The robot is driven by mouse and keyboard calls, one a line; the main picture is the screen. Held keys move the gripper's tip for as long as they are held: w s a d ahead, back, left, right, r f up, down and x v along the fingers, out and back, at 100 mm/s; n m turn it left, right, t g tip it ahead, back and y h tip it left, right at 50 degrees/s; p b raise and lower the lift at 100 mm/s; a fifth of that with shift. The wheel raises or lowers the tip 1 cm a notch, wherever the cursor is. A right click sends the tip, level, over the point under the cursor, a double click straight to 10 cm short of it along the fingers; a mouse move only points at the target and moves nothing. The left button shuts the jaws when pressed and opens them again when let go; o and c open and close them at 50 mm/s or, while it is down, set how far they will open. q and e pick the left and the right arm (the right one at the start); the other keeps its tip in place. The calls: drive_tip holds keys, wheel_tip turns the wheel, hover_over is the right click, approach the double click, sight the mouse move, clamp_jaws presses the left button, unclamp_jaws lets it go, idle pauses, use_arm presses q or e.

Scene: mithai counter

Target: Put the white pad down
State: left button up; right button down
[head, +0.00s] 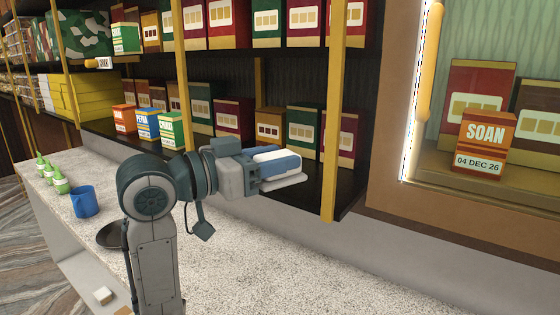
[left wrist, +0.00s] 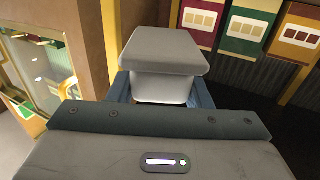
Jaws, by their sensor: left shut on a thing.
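The white pad (head: 284,182) is a pale block with a broad flat plate and a narrower body. In the left wrist view the plate side of the pad (left wrist: 165,50) faces the camera. My left gripper (head: 280,166) is shut on it, with blue fingers at either side of its body. In the head view the gripper holds the pad in the air above the speckled counter (head: 300,260), in front of the right part of the lower shelf. The fingertips are partly hidden by the pad. My right gripper is not in view.
A blue mug (head: 85,201), green-capped bottles (head: 60,183) and a dark round dish (head: 110,235) stand on the left of the counter. Boxes fill the shelves behind; a gold post (head: 333,120) stands close to the gripper. A SOAN box (head: 484,143) sits right. The counter's middle looks clear.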

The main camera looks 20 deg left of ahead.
use_arm(q)
drive_tip(key=w+a+p, duration=0.1)
drive_tip(key=w, duration=0.3)
drive_tip(key=w+a+p, duration=0.1)
drive_tip(key=w+a, duration=0.1)
drive_tip(key=w, duration=0.2)
drive_tip(key=w+a+f+p, duration=0.1)
drive_tip(key=w+a, duration=0.1)
drive_tip(key=w, duration=0.2)
drive_tip(key=shift+w+a, duration=0.15)
drive_tip(key=shift+w+a+f, duration=0.1)
drive_tip(key=shift+f, duration=0.05)
wheel_tip(320, 180, down, 3)
drive_tip(key=shift+f+p, duration=0.15)
drive_tip(key=shift+p, duration=0.7)
drive_tip(key=shift+f, duration=0.1)
drive_tip(key=shift+f, duration=0.1)
drive_tip(key=o, duration=1.1)
drive_tip(key=shift+c, duration=0.2)
